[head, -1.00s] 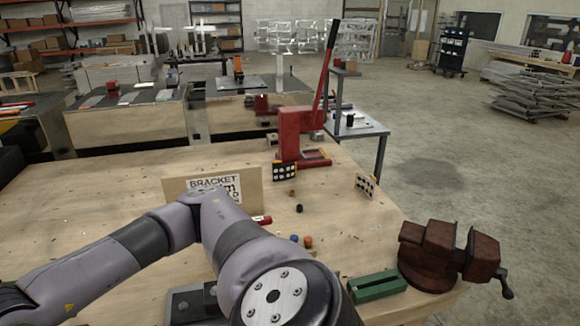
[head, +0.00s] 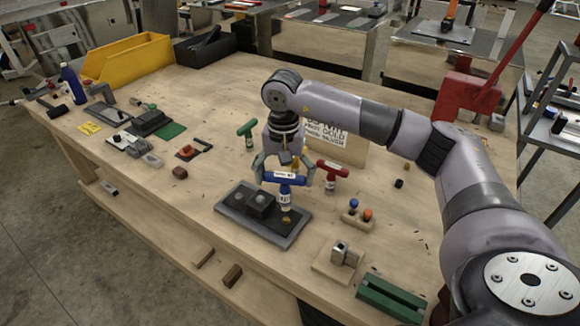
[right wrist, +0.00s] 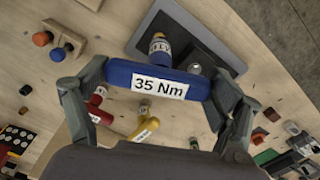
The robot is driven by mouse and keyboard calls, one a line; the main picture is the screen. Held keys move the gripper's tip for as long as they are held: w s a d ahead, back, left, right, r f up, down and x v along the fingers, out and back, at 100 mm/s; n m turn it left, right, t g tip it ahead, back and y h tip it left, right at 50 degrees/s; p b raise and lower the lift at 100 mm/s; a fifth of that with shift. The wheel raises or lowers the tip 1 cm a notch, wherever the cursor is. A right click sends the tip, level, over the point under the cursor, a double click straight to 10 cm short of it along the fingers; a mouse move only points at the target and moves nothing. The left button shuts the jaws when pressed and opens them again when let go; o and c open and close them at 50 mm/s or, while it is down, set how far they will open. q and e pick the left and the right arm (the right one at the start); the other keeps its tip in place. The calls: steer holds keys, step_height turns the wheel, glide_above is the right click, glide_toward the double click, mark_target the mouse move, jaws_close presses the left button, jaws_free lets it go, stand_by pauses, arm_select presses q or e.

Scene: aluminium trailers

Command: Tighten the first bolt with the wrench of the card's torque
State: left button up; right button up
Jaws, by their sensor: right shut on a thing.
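My right gripper (head: 283,176) is shut on the handle of the blue T-handle wrench (head: 291,179). In the right wrist view its label reads 35 Nm (right wrist: 159,86). The wrench stands about upright over the right end of the grey plate (head: 238,229), which carries a black block (head: 261,204). A gold bolt (head: 287,220) shows at the wrench's lower end; I cannot tell whether they touch. The card (head: 345,148) is partly hidden by my arm; its lower lines seem to read first gold, then silver. My left gripper is out of view.
A red T-handle wrench (head: 331,172) and a green one (head: 247,130) stand nearby. A yellow wrench (right wrist: 144,129) shows in the right wrist view. A wooden holder with blue and orange knobs (head: 357,216) is right of the plate.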

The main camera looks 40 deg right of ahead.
mark_target(285, 193)
steer(key=shift+w+d+r, duration=0.1)
steer(key=shift+w+d, duration=0.2)
steer(key=shift+w, duration=0.05)
steer(key=shift+w+m, duration=0.15)
steer(key=shift+m, duration=0.15)
steer(key=shift+s, duration=0.2)
steer(key=shift+f+b, duration=0.35)
steer(key=shift+b, duration=0.15)
steer(key=shift+f+b, duration=1.25)
steer(key=shift+f, duration=0.3)
steer(key=shift+f+b, duration=1.35)
steer(key=shift+f, duration=0.15)
steer(key=shift+r, duration=0.1)
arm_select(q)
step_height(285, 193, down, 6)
arm_select(e)
steer(key=m, duration=0.3)
steer(key=shift+r+p, duration=2)
steer(key=shift+r, duration=1.35)
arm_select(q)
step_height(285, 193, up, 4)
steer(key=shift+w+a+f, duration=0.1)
